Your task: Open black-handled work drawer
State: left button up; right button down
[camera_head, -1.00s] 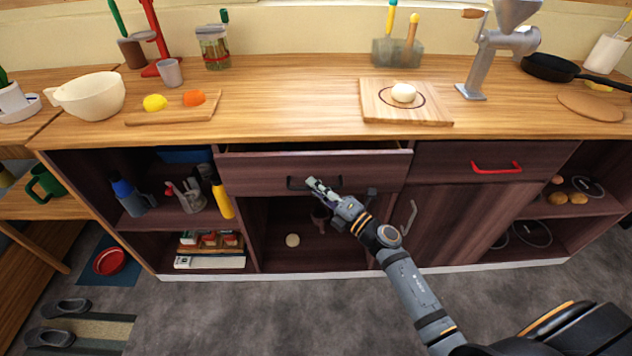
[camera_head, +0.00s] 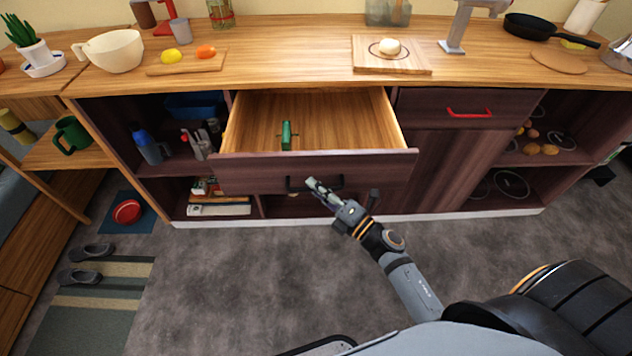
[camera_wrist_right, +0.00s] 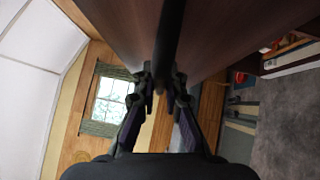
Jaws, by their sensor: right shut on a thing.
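The work drawer (camera_head: 240,174) with the black handle (camera_head: 298,184) stands pulled well out of the counter, and its pale wooden inside shows. A small green object (camera_head: 286,135) lies in it. My right gripper (camera_head: 320,188) is at the drawer front and is shut on the black handle. In the right wrist view the dark handle bar (camera_wrist_right: 168,45) runs between the fingers of my right gripper (camera_wrist_right: 160,80), close to the dark wood front. My left gripper is not in view.
A closed drawer with a red handle (camera_head: 469,113) is to the right. The counter (camera_head: 300,60) above bears a cutting board (camera_head: 372,58), a cream bowl (camera_head: 113,50) and a black pan (camera_head: 538,27). The grey floor (camera_head: 250,270) in front is clear. Slippers (camera_head: 85,275) lie at the left.

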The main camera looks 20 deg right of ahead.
jog(key=shift+s, duration=0.15)
jog(key=c, duration=1.4)
grip_release()
jog(key=v, duration=1.2)
